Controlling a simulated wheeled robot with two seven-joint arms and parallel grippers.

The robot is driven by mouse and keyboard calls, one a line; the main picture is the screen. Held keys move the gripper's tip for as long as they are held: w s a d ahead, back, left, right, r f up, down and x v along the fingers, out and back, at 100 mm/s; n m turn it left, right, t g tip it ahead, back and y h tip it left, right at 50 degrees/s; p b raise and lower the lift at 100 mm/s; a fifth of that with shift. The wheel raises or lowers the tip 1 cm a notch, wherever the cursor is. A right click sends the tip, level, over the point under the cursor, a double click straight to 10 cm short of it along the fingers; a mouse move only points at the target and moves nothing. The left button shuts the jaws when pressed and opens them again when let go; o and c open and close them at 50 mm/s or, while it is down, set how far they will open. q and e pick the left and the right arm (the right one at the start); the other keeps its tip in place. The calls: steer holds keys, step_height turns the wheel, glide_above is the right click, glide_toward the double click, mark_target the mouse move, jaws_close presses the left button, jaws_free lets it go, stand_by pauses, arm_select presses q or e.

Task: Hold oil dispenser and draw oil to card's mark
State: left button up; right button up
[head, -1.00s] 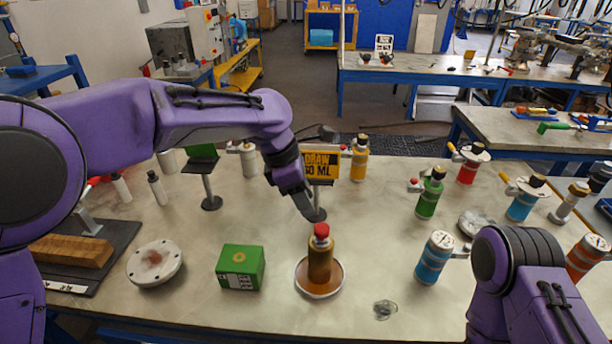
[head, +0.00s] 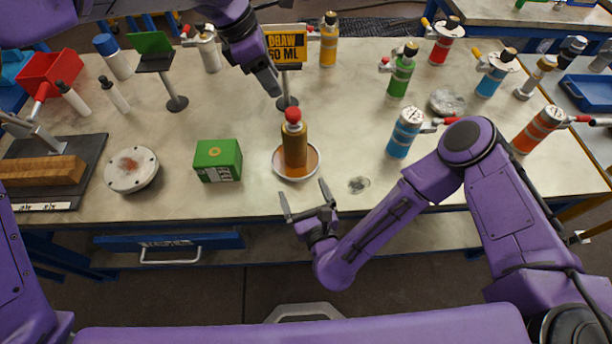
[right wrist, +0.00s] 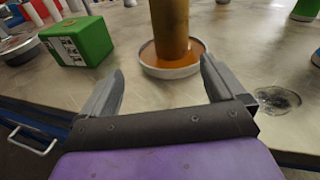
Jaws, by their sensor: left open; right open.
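The oil dispenser (head: 294,145) is an amber bottle with a red top, upright in a shallow round dish (head: 283,171) at the table's front middle. In the right wrist view the bottle (right wrist: 170,28) stands in the dish (right wrist: 172,70) beyond the fingertips. The card (head: 285,42), yellow and black, reads "DRAW 60 ML" on a stand behind it; my left arm partly overlaps it. My left gripper (head: 270,84) is open, above and behind the bottle. My right gripper (head: 306,196) is open and empty in front of the dish, its fingers pointing toward the bottle; it also shows in the right wrist view (right wrist: 160,80).
A green box (head: 218,160) stands left of the dish, with a white flanged disc (head: 131,169) further left. A blue vessel (head: 405,132) and a green one (head: 402,72) stand right.

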mark_target(298, 153)
steer(key=shift+m+t, duration=0.8)
steer(key=w, duration=0.1)
steer(key=w+r, duration=0.1)
steer(key=w, duration=0.1)
steer(key=w+r, duration=0.1)
steer(key=shift+w+d+r, duration=0.2)
steer(key=shift+d, duration=0.15)
steer(key=x, duration=0.9)
steer(key=shift+w+a, duration=0.1)
steer(key=shift+w, duration=0.15)
steer(key=c, duration=1.3)
steer(key=shift+c, duration=0.2)
